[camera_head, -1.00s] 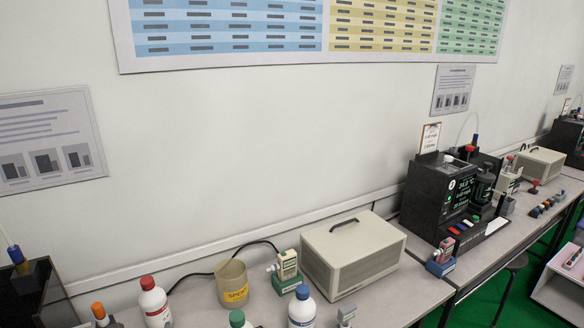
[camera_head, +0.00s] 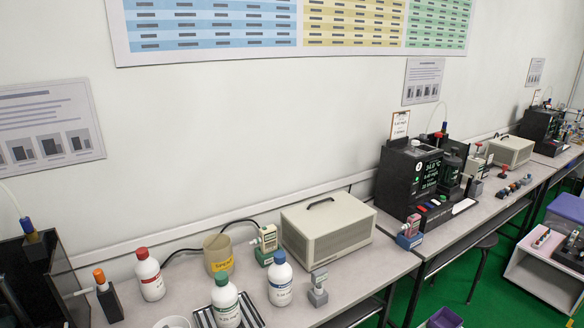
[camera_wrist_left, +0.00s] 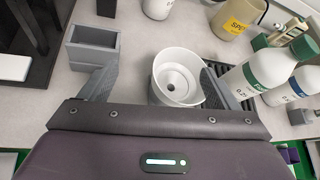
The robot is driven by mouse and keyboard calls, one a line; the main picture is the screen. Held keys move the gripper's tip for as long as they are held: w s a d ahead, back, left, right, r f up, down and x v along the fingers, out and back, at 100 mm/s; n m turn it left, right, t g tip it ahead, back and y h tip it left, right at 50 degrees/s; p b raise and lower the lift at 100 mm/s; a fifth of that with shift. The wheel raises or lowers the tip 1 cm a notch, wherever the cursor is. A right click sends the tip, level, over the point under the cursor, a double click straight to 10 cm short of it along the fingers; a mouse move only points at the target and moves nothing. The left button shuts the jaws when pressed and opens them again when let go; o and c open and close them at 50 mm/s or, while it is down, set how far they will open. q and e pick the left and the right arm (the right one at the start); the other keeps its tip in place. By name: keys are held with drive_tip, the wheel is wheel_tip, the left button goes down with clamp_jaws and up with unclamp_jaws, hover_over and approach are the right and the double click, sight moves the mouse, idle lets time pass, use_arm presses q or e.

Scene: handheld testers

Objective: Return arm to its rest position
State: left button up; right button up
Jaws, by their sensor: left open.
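My left gripper (camera_wrist_left: 158,82) shows in the left wrist view with its two grey fingers spread apart. It is open, with nothing held between the fingers. A white round cup (camera_wrist_left: 177,78) stands on the bench beyond and partly behind the right finger. An open grey rectangular box (camera_wrist_left: 92,46) lies by the left finger; whether they touch I cannot tell. My left gripper is not in the head view, and my right gripper is in neither view. The same bench (camera_head: 345,290) fills the lower part of the head view.
Red-capped (camera_head: 150,274), green-capped (camera_head: 225,302) and blue-capped (camera_head: 280,278) bottles stand near a yellow-labelled beaker (camera_head: 218,254). Behind are a handheld tester (camera_head: 266,240) and a beige box (camera_head: 328,237). A black instrument (camera_head: 408,180) stands further right. An orange-topped probe (camera_head: 100,280) stands at left.

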use_arm(q)
drive_tip(key=s+d+n+g+h, duration=0.2)
drive_tip(key=s+d+n+g, duration=0.2)
drive_tip(key=s+d+n, duration=0.65)
drive_tip(key=s+d+n+g+h, duration=0.3)
drive_tip(key=s+n, duration=0.5)
drive_tip(key=n, duration=0.8)
wheel_tip(320, 180, down, 31)
drive_tip(key=s+g, duration=0.3)
drive_tip(key=s+a+f, duration=0.2)
drive_tip(key=s+f, duration=0.6)
drive_tip(key=s, duration=0.1)
drive_tip(key=s+a+f+y, duration=0.1)
drive_tip(key=s+a+f, duration=0.1)
drive_tip(key=s+f, duration=0.7)
drive_tip(key=shift+s+f+g, duration=0.3)
drive_tip(key=shift+s+g, duration=0.05)
drive_tip(key=shift+g, duration=0.05)
